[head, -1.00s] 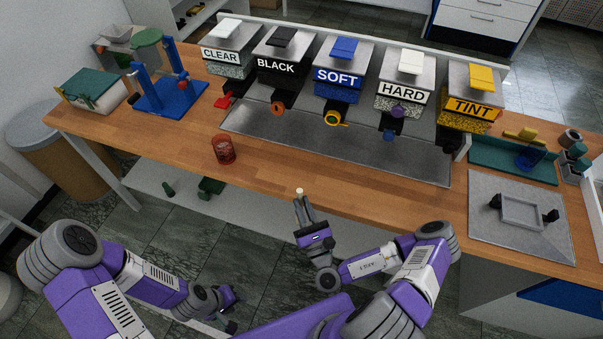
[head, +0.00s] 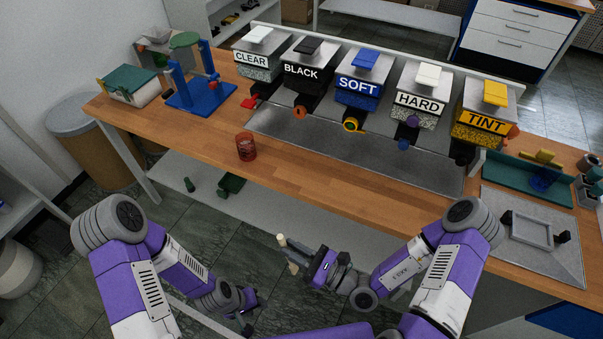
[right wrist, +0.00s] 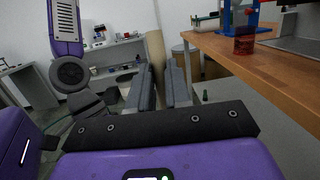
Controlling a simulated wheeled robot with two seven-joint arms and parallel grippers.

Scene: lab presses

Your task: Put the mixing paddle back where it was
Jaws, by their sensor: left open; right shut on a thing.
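My right gripper (head: 288,248) is shut on a slim tan piece, seemingly the mixing paddle (head: 293,268), in front of the bench and below its front edge. In the right wrist view the tan paddle (right wrist: 156,52) stands up between the two fingers (right wrist: 162,85); its lower part is hidden by them. My left gripper (head: 250,308) is open and empty, low and to the left of the right one. A red translucent cup (head: 246,147) stands upright on the front of the bench; it also shows in the right wrist view (right wrist: 244,45).
Several labelled dispensers (head: 357,92) stand behind a metal tray (head: 340,147). A blue press (head: 200,95) is at the left; a teal tray (head: 520,182) and a metal plate with a frame (head: 530,228) are at the right.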

